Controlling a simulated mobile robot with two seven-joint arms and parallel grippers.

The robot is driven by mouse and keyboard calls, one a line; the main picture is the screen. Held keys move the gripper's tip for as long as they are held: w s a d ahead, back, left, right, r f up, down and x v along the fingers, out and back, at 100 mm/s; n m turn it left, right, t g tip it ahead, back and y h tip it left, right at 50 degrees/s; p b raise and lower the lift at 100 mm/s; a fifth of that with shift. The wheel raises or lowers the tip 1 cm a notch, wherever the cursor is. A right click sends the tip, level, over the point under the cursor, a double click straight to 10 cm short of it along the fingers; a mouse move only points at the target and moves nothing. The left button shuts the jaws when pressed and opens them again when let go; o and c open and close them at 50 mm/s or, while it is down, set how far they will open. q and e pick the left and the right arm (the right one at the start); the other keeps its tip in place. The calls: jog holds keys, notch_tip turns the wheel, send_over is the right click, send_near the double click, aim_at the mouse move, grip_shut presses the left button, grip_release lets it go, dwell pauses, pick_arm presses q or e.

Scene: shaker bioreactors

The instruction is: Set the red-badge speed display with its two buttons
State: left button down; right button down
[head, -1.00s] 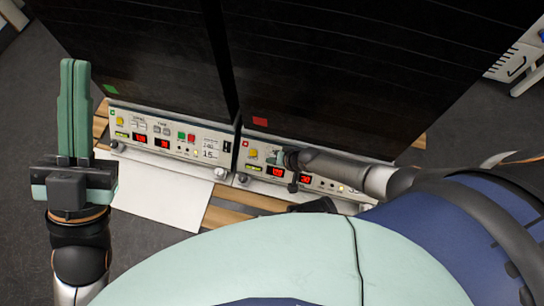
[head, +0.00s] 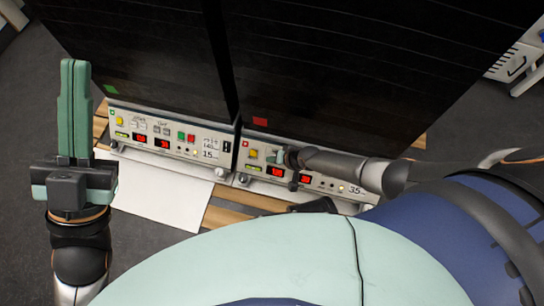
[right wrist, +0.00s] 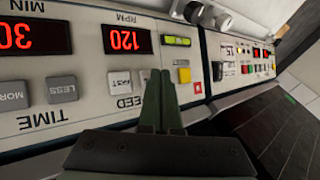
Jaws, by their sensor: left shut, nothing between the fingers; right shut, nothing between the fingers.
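The red-badge panel (head: 314,184) is the right-hand one, under the cabinet's red square (head: 260,121). Its red speed display (right wrist: 130,40), marked RPM, reads 120 in the right wrist view; it also shows in the head view (head: 276,172). The FAST button (right wrist: 119,82) is beside my right gripper's fingers. My left gripper (head: 74,62) is shut, empty and upright, away from the panels.
The time display (right wrist: 30,37) reads 30, with LESS (right wrist: 62,89) and MORE (right wrist: 12,95) buttons near it. A yellow button (right wrist: 184,75) lies beyond the fingers. The green-badge panel (head: 165,139) stands to the left. A white sheet (head: 160,190) lies before it.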

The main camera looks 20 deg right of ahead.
jog(key=shift+w+d+f, duration=0.1)
jog(key=shift+w+d, duration=0.05)
dwell(0.4)
jog(key=shift+s+a+r+p, duration=0.25)
jog(key=shift+s+r+p, duration=0.3)
jog(key=shift+p, duration=0.4)
jog(key=shift+r, duration=0.1)
